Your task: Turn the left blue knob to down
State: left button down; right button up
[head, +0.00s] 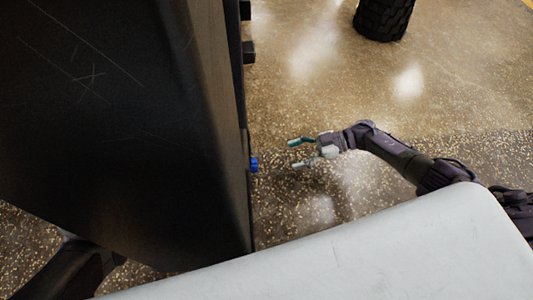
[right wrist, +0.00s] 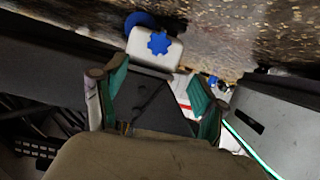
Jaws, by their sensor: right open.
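In the head view a blue knob (head: 254,164) sticks out from the right edge of the dark furnace cabinet (head: 120,120). My right gripper (head: 293,154) is open and empty, a short gap to the right of this knob. In the right wrist view the open green-padded fingers (right wrist: 157,80) frame a dark surface. A star-shaped blue knob (right wrist: 158,43) on a white block lies beyond the fingertips, with a rounder blue part (right wrist: 140,20) behind it. A small blue part (right wrist: 212,80) shows by the right finger. I cannot tell which is the left knob. My left gripper is not seen.
Dark blocks (head: 248,52) jut from the cabinet's edge higher up. A black tyre-like object (head: 384,18) stands on the speckled floor (head: 440,80) at the top. The floor around my right gripper is clear. A grey box (right wrist: 275,115) is at the wrist view's right.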

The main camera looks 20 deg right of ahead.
aim_at(256, 165)
jog(key=b+x, duration=0.2)
jog(key=x, duration=0.2)
jog(key=b+x, duration=0.2)
jog(key=x, duration=0.2)
jog(key=b+x, duration=0.2)
jog(key=x, duration=0.2)
jog(key=shift+w+f, duration=0.1)
jog(key=shift+f, duration=0.15)
jog(key=shift+b+x, duration=0.55)
jog(key=shift+x, duration=0.2)
jog(key=shift+r, duration=0.1)
jog(key=c, duration=1.1)
jog(key=shift+r+m+g+p, duration=0.15)
jog(key=shift+m+g+p, duration=0.15)
jog(key=shift+m+p, duration=0.45)
jog(key=shift+c, duration=0.2)
jog(key=shift+m+g, duration=0.4)
jog(key=shift+m, duration=0.15)
